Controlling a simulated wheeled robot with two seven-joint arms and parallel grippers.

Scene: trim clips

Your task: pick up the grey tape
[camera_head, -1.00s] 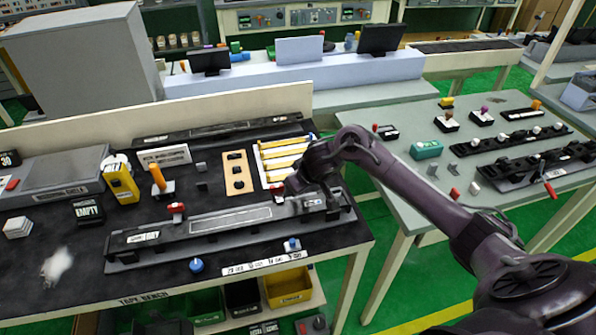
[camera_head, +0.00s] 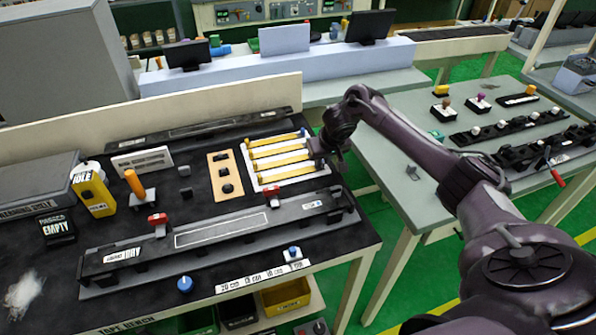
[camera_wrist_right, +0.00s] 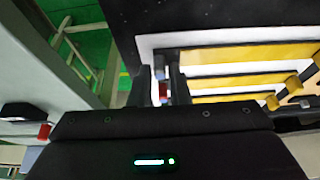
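I cannot clearly pick out a grey tape. Several yellow strips (camera_head: 278,153) lie side by side on a white holder on the black bench, and show large in the right wrist view (camera_wrist_right: 240,55). Two small dark grey blocks (camera_head: 184,171) stand left of the tan plate. A long grey fixture (camera_head: 215,236) lies in front with two red-topped clips (camera_head: 157,221) on it. My right gripper (camera_head: 326,160) is at the right end of the strips, near the bench edge. In the right wrist view its two fingers (camera_wrist_right: 159,90) stand apart with no held object evident. My left gripper is out of view.
A tan plate with black pieces (camera_head: 224,175) lies left of the strips. A yellow dispenser (camera_head: 93,190) and an orange-handled tool (camera_head: 135,183) stand farther left. A blue knob (camera_head: 185,284) is in front. A gap separates the bench from the grey table (camera_head: 400,195).

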